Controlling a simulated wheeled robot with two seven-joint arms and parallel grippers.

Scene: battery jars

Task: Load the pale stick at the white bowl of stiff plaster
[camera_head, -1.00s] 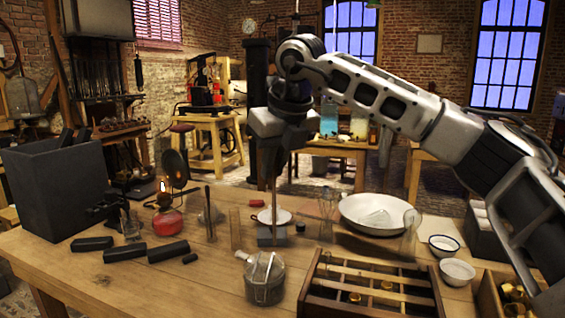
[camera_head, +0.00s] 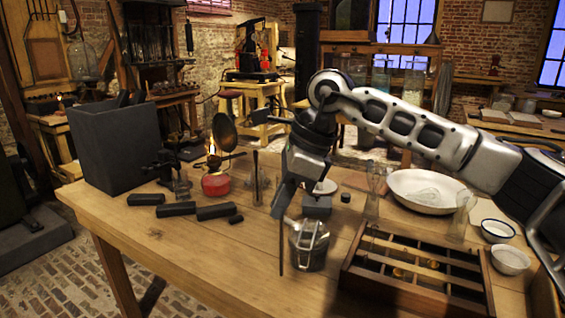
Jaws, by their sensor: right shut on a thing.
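My right gripper (camera_head: 283,208) points down over the middle of the wooden table, tilted. It is shut on a thin upright stick (camera_head: 281,248), which looks dark here rather than pale. The stick's lower end hangs beside the lidded glass jar (camera_head: 309,250), to its left; I cannot tell whether it touches anything. Two small white bowls stand at the right, one farther back (camera_head: 497,231) and one nearer (camera_head: 510,261). I cannot tell which holds plaster. My left gripper is not in view.
A wide white basin (camera_head: 406,200) stands behind a divided wooden tray (camera_head: 365,283). A lit red burner (camera_head: 216,185), black blocks (camera_head: 176,209) and a large dark box (camera_head: 112,150) are at the left. Glass tubes (camera_head: 372,197) stand near the middle. The table's front left is clear.

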